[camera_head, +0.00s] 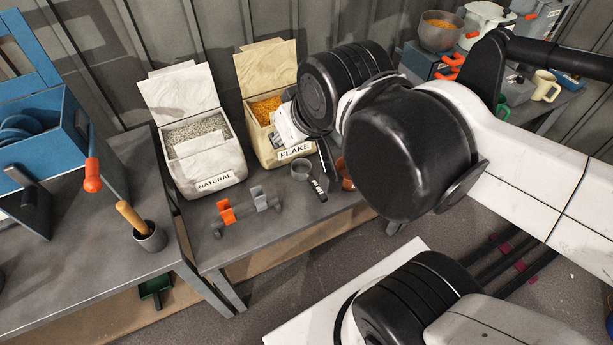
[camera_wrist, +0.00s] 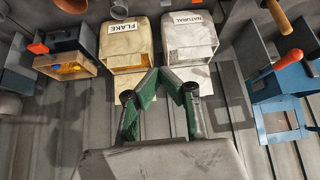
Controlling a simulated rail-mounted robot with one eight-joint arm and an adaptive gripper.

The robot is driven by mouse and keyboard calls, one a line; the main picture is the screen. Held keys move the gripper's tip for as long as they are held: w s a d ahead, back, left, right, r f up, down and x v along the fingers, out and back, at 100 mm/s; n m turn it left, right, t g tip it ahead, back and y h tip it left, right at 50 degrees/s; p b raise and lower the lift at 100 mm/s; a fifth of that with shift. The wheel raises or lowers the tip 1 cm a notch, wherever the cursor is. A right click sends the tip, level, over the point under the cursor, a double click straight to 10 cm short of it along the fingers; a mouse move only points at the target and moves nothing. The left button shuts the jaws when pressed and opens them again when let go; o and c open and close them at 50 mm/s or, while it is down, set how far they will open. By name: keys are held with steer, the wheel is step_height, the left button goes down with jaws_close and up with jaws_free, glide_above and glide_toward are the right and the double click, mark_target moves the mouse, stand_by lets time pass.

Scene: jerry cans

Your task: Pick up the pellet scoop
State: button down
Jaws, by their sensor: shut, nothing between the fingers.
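No item is marked as the pellet scoop. A small grey cup (camera_head: 302,170) stands on the bench in front of the FLAKE bag, with a dark piece beside it. A reddish-brown cup (camera_head: 347,178) is right of it, partly hidden by my arm; I cannot tell which is the scoop. My gripper (camera_wrist: 160,74) shows in the wrist view, its green-sided fingers meeting at the tips, shut and empty. It appears in front of the FLAKE bag (camera_wrist: 118,42) and NATURAL bag (camera_wrist: 189,38). My arm hides much of it in the head view.
The open NATURAL bag (camera_head: 205,150) holds grey grains; the FLAKE bag (camera_head: 273,125) holds orange ones. A rack with an orange clip (camera_head: 226,213) and a grey clip lies in front. A wooden-handled cup (camera_head: 148,235) and blue box (camera_head: 35,125) stand left.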

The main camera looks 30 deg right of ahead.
steer(key=c, duration=2.4)
jaws_free()
steer(key=shift+c, duration=0.2)
steer(key=o, duration=2.2)
